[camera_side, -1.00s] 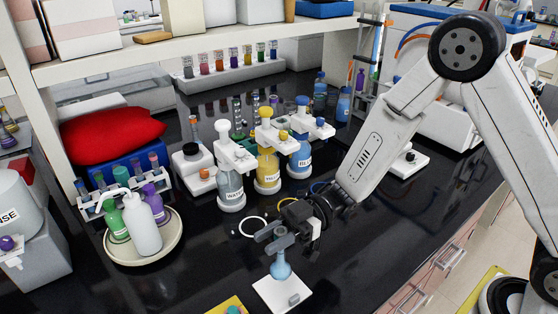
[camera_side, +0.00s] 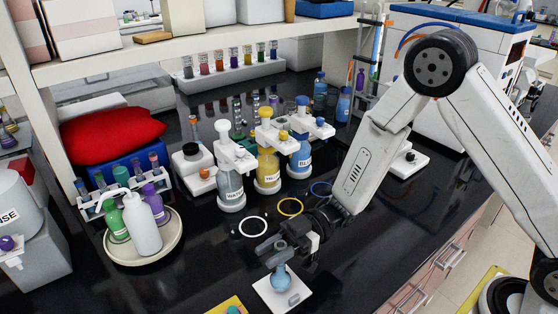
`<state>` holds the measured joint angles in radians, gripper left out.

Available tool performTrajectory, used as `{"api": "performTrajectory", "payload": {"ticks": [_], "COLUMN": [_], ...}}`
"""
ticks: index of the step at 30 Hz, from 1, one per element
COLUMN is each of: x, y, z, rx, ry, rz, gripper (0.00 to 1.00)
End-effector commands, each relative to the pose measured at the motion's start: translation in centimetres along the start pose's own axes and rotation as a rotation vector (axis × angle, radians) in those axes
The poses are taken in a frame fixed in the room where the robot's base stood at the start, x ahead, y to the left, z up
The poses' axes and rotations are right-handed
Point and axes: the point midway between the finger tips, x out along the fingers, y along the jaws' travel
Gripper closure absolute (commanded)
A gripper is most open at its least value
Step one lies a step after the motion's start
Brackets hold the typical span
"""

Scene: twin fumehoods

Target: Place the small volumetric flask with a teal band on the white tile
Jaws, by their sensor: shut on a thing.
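A small flask with a blue body (camera_side: 281,279) is at the white tile (camera_side: 271,297) near the front of the black bench. My gripper (camera_side: 277,248) is shut on the flask's neck from above and hides most of it. The flask is upright, with its base at the tile's surface; I cannot tell whether it fully rests there. A teal band cannot be made out at this size. A small grey piece (camera_side: 294,299) lies on the tile to the right of the flask.
White, yellow and blue rings (camera_side: 253,227) lie on the bench behind my gripper. Dispenser bottles (camera_side: 268,168) stand further back. A round tray (camera_side: 170,245) with wash bottles stands at left. A yellow mat (camera_side: 222,307) is at the front edge.

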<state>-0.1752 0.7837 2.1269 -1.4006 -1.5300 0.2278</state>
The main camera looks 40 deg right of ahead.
Motion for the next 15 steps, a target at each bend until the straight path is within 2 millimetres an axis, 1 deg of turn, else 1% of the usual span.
{"api": "performTrajectory", "payload": {"ticks": [5, 6, 9, 15], "x": [0.00, 0.00, 0.00, 0.00], "y": [0.01, 0.01, 0.01, 0.01], "z": [0.27, 0.29, 0.27, 0.27], "rx": [0.000, -0.001, -0.001, 0.000], "ry": [0.001, 0.000, 0.000, 0.000], "rz": [0.000, 0.000, 0.000, 0.000], "gripper": [1.00, 0.60, 0.31, 0.31]}}
